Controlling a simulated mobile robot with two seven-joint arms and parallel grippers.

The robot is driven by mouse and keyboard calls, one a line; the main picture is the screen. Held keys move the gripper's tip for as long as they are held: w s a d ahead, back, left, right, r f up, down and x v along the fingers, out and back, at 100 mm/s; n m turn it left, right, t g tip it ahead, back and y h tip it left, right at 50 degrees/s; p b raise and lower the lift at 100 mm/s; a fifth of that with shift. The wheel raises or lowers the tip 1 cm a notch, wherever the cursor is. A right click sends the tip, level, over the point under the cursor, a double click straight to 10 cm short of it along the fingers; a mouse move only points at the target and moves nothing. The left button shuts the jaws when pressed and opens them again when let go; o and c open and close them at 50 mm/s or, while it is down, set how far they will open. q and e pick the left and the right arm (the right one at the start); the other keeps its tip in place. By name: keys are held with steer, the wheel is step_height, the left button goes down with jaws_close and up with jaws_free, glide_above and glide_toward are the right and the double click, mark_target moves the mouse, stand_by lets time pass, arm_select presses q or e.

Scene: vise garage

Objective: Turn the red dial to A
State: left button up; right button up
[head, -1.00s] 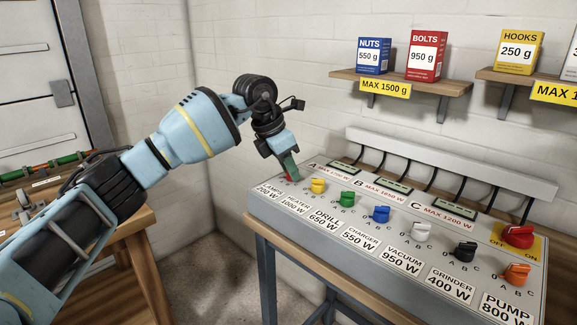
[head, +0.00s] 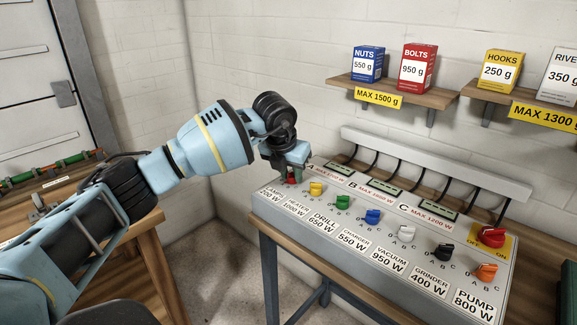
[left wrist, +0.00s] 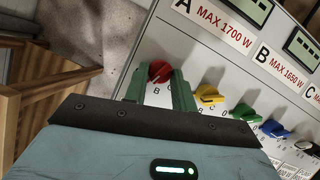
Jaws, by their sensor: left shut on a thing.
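The red dial (head: 293,180) is the leftmost one on the sloped grey control panel (head: 268,204), above the "LAMPS 200 W" label. In the left wrist view the red dial (left wrist: 160,71) sits between the two green fingers of my left gripper (left wrist: 160,88). The left gripper (head: 291,177) is shut on it. My right gripper is not in view.
A yellow dial (head: 316,188) sits close to the right of the red one, then green (head: 342,202), blue (head: 373,216), white, black and orange dials. A red main switch (head: 491,236) is at the far right. Shelves with boxes hang on the wall behind.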

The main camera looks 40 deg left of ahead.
arm_select(q)
steer(key=shift+r+n, duration=0.1)
steer(key=shift+n, duration=0.2)
steer(key=o, duration=1)
steer(key=v, duration=0.7)
steer(key=shift+r, duration=0.35)
steer(key=shift+s+d+f, duration=0.1)
steer(key=shift+s, duration=0.1)
